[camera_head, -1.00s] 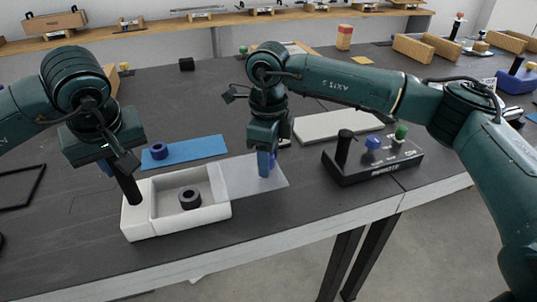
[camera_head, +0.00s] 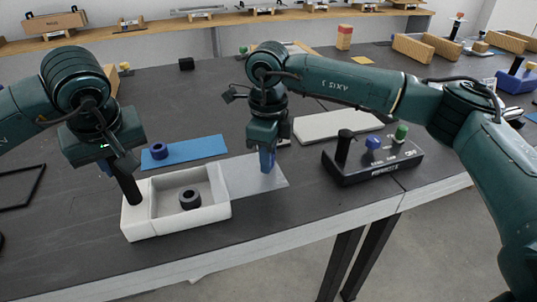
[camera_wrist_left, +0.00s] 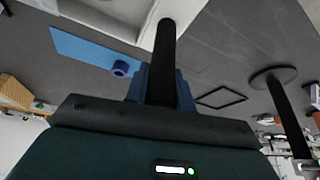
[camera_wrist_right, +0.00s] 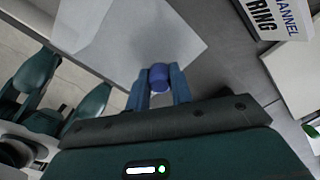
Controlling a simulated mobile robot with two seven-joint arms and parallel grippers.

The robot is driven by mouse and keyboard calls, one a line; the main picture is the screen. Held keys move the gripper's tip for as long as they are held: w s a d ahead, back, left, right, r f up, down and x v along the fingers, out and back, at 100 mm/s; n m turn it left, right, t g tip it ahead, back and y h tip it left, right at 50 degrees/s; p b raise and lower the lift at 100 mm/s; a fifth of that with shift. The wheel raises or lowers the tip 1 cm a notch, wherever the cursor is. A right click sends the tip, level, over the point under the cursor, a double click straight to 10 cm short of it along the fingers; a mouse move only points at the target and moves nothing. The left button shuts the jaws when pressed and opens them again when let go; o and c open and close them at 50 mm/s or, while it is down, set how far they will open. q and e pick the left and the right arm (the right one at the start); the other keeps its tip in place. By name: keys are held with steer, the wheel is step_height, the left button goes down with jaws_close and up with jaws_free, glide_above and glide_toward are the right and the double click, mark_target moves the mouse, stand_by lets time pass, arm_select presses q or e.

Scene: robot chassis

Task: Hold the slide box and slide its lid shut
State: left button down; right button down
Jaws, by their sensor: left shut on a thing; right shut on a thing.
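The white slide box (camera_head: 185,223) stands on the dark table near its front edge. Its top is open, and a dark ring (camera_head: 190,202) lies inside. The thin grey lid (camera_head: 248,180) sticks out from the box's right side, leaving most of the large compartment uncovered. My left gripper (camera_head: 112,166) is shut on the black post (camera_head: 128,188) at the box's left end, which also shows in the left wrist view (camera_wrist_left: 165,62). My right gripper (camera_head: 267,165) is shut on the lid's blue knob (camera_wrist_right: 159,77), mostly hidden by the fingers in the head view.
A blue mat (camera_head: 195,150) with a dark blue ring (camera_head: 158,150) lies behind the box. A black block with knobs (camera_head: 375,165) stands right of the lid, and a pale panel (camera_head: 335,124) lies behind it. The table's front edge runs close to the box.

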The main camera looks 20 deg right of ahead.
mark_target(207, 170)
arm_select(q)
steer(key=shift+s+d+f, duration=0.15)
steer(key=shift+s+f, duration=0.05)
steer(key=shift+f, duration=0.1)
arm_select(e)
steer(key=a, duration=1.2)
steer(key=shift+a, duration=0.35)
steer(key=shift+s, duration=0.1)
steer(key=c, duration=1.5)
jaws_free()
steer(key=shift+o, duration=1.3)
steer(key=shift+d, duration=0.1)
steer(key=shift+r, duration=0.15)
step_height(207, 170, up, 12)
